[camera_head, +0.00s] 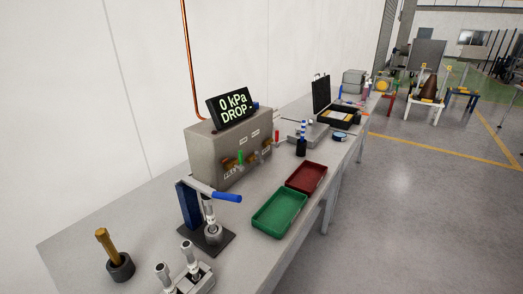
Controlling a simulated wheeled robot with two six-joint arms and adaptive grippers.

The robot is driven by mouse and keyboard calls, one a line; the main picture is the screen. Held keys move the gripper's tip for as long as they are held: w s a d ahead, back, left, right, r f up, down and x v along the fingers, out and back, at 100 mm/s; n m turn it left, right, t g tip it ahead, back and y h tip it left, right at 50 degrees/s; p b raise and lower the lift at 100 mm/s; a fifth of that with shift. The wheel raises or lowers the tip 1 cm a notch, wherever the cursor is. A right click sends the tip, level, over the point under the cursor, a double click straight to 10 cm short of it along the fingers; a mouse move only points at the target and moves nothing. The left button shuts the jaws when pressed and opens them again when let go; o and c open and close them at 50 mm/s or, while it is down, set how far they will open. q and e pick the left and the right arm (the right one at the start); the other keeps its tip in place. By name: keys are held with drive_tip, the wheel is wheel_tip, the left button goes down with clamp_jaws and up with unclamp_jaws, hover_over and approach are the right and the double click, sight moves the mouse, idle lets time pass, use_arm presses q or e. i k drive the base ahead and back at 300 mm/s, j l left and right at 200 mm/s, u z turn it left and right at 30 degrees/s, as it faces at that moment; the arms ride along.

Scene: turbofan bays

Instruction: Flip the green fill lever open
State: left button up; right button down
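The green fill lever (240,157) is a small upright green handle on the front of a grey box (215,152). It stands at the left of a row of brass fittings (253,157) with small white labels. A display (233,104) on top of the box reads "0 kPa DROP -". A red lever (277,137) stands upright at the right end of the row. Neither of my grippers shows in the head view. The levers are small in the picture, so fine detail of the valves cannot be told.
A press with a blue handle (227,197) stands in front of the box. A green tray (279,214) and a red tray (306,177) lie to its right. A block with metal cylinders (190,270) and a dark cup with a brass rod (120,265) are nearer.

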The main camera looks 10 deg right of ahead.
sight(240, 153)
drive_tip(key=l+u, duration=0.1)
drive_tip(key=l, duration=0.3)
drive_tip(key=k+l+z, duration=0.1)
drive_tip(key=l+z, duration=0.25)
drive_tip(key=l, duration=0.25)
drive_tip(key=l+z, duration=0.4)
drive_tip(key=l, duration=0.25)
